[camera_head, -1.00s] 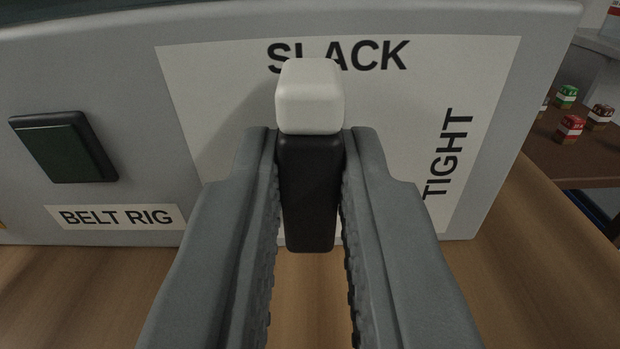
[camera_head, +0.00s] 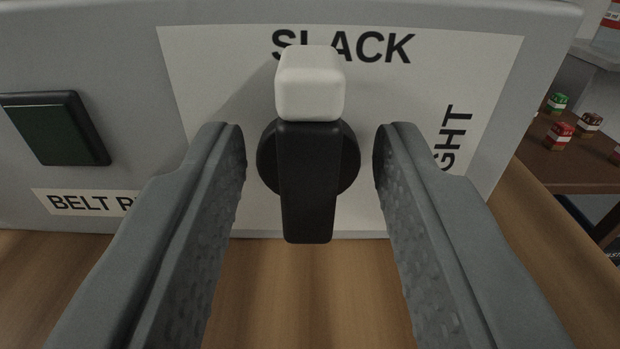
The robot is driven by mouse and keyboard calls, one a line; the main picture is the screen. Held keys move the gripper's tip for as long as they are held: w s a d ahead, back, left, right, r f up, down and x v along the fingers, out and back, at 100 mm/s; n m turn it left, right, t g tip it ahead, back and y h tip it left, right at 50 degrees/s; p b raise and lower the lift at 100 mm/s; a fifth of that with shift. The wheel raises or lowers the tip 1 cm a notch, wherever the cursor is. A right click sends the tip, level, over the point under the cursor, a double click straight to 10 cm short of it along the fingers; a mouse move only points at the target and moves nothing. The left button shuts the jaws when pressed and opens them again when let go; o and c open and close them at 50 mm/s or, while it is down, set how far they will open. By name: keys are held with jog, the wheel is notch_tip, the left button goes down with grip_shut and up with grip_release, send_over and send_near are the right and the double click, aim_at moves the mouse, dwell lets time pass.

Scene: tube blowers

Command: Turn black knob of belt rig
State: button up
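The black knob (camera_head: 308,190) with a white tip (camera_head: 310,84) is on the front of the grey belt rig (camera_head: 90,50). Its bar stands upright, with the white tip up at the word SLACK (camera_head: 375,47) on the pale label plate. The word TIGHT is at the right of the plate, partly hidden by my right finger. My gripper (camera_head: 309,152) is open, one finger on each side of the knob, with clear gaps between the fingers and the knob. The round black base behind the bar shows between the fingers.
A dark green square button (camera_head: 56,130) is left of the knob, above the BELT RIG label (camera_head: 80,202), which my left finger partly covers. A wooden surface (camera_head: 300,300) lies below. A brown shelf with small red, green and brown items (camera_head: 560,136) is at the right.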

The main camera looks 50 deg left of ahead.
jog(key=v, duration=1.7)
jog(key=shift+s+d, duration=0.1)
jog(key=shift+d, duration=0.05)
